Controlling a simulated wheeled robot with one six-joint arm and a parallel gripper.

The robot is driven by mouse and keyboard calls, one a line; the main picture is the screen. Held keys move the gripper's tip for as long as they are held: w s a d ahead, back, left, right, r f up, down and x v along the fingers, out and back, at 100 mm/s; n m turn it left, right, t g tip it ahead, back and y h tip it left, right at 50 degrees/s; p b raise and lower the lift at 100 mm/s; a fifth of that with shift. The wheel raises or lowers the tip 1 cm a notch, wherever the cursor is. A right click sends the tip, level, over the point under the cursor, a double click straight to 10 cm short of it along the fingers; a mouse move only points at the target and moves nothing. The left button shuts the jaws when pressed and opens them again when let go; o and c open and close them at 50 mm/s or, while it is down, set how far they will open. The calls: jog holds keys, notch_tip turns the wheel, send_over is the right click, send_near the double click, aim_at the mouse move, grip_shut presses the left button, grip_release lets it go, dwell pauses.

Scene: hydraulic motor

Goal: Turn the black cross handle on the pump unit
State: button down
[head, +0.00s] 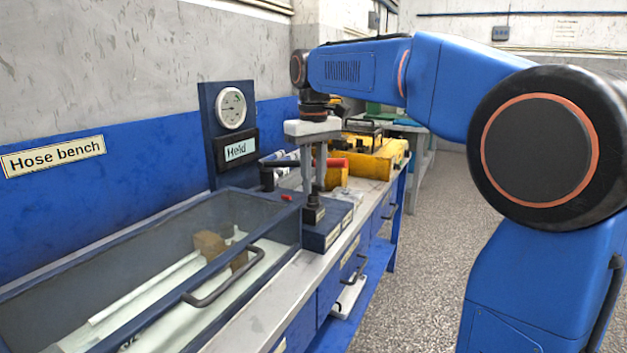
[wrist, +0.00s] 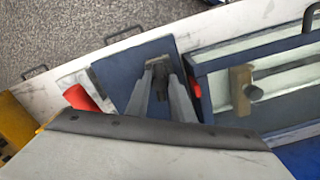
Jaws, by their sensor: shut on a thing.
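The pump unit (head: 333,228) is a dark blue box on the bench, past the end of the clear-lidded case. My gripper (head: 314,185) points down over it, with its grey fingers close together low over its top. The fingers are shut on the black cross handle (head: 314,214), which shows as a small dark block at their tips. In the wrist view, the fingers of my gripper (wrist: 159,66) converge over the blue top of the pump unit (wrist: 122,88). The dark handle (wrist: 158,82) shows between them. The fingers hide most of its shape, so its turn angle cannot be told.
A dial gauge (head: 231,108) with a "Held" sign (head: 240,149) stands behind, against the wall. The clear-lidded case (head: 160,255) lies in front on the bench. A yellow unit (head: 366,153) and a red cylinder (wrist: 80,97) are close beside the pump unit.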

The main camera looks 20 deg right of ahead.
aim_at(314, 183)
dwell(0.4)
jog(key=c, duration=1.5)
grip_release()
jog(key=shift+c, duration=0.2)
jog(key=shift+r, duration=0.1)
notch_tip(314, 183, up, 17)
jog(key=shift+r, duration=0.1)
jog(key=s+d+f+m+t, duration=0.1)
jog(key=s+d+f, duration=0.1)
jog(key=s+f, duration=0.8)
jog(key=s+d+f+m+t, duration=0.1)
jog(key=s+d+f+t, duration=0.1)
jog(key=s+f, duration=0.8)
jog(key=s+d+f+m+t, duration=0.1)
jog(key=s+d+f, duration=0.2)
jog(key=s+f, duration=0.7)
notch_tip(314, 183, down, 9)
jog(key=shift+r+m+t, duration=0.1)
jog(key=shift+m+t, duration=0.3)
